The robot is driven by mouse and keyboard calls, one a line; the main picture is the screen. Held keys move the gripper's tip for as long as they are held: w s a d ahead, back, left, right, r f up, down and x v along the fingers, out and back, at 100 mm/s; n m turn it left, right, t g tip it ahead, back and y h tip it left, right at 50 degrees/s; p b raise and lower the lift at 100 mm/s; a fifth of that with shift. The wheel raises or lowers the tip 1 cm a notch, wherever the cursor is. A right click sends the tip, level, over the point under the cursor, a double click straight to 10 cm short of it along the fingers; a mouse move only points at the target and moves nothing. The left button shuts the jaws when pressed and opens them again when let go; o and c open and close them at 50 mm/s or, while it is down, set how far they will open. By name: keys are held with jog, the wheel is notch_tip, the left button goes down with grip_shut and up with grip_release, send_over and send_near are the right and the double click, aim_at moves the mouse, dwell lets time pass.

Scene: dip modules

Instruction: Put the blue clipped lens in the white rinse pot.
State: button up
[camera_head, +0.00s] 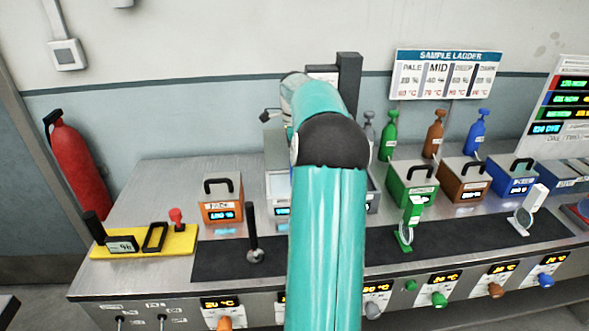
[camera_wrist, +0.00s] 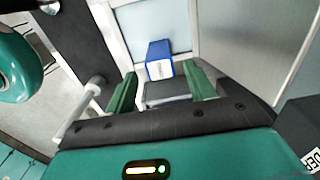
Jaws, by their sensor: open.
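My gripper (camera_wrist: 161,70) is open in the wrist view, its two green fingers apart. A blue block with a white label (camera_wrist: 159,60), apparently the blue clip of the lens, shows between and just beyond the fingertips; I cannot tell whether it touches them. Its lens is not clearly seen. It appears over or inside a pale basin with a whitish rim (camera_wrist: 193,22), which looks like the white rinse pot. In the head view my teal arm hides my gripper, the blue clip and most of a pale-rimmed container (camera_head: 279,184) behind it.
An orange box (camera_head: 221,209) stands left of my arm; green (camera_head: 413,199), brown (camera_head: 463,186) and blue (camera_head: 513,184) boxes stand right. A green-clipped lens (camera_head: 406,233) and a white-clipped lens (camera_head: 523,220) stand on the dark strip. A yellow tray (camera_head: 175,242) lies left.

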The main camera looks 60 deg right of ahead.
jog(key=shift+r, duration=2.3)
jog(key=w+a+r+n+t+h, duration=0.15)
jog(key=a+n, duration=0.25)
jog(key=a, duration=0.5)
jog(key=w+a+r+n, duration=0.1)
jog(key=a+r+n, duration=0.25)
jog(key=a, duration=0.55)
jog(key=w+a+r+n, duration=0.1)
jog(key=a+r+n, duration=0.1)
jog(key=a+n, duration=0.5)
jog(key=s+a+f+n+t, duration=0.1)
jog(key=s+a+n, duration=0.3)
jog(key=a, duration=0.4)
jog(key=s+a+f+n+t+y, duration=0.1)
jog(key=s+a+f+n, duration=0.2)
jog(key=a, duration=0.6)
jog(key=s+a+f+n+t, duration=0.2)
jog(key=s+a+n, duration=0.4)
jog(key=s+a, duration=0.2)
jog(key=shift+s+a+f, duration=0.2)
jog(key=shift+a, duration=0.2)
